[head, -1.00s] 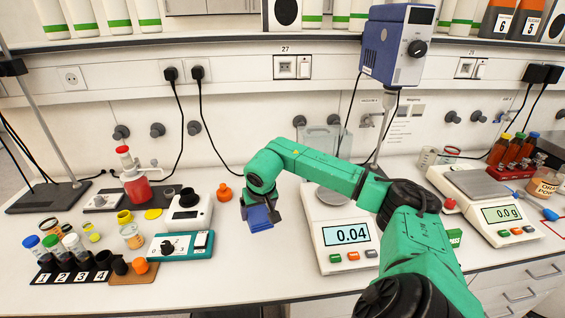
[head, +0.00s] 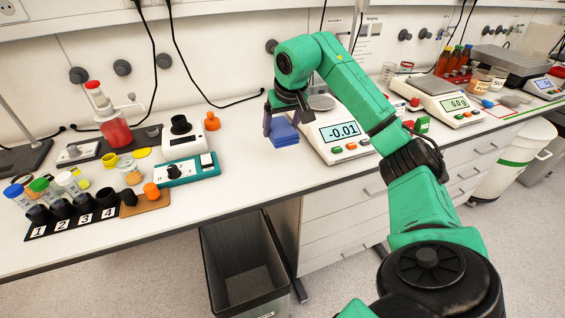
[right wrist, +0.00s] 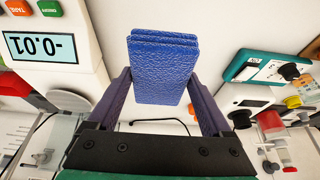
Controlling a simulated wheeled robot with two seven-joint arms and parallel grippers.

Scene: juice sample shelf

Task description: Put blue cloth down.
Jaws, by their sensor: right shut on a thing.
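The folded blue cloth (head: 283,131) is held in my right gripper (head: 283,116) beside the left edge of the balance that reads -0.01. In the right wrist view the cloth (right wrist: 164,68) sits between the two fingers of the gripper (right wrist: 164,90), with its layered edge showing. The white bench top (head: 245,160) is below it. I cannot tell whether the cloth touches the bench. My left gripper is not in view.
The balance (head: 340,138) stands right of the cloth. A teal device (head: 188,171) and an orange cap (head: 211,121) are to the left. A rack of numbered vials (head: 72,213) is farther left. An open dark bin (head: 243,265) stands on the floor below the bench.

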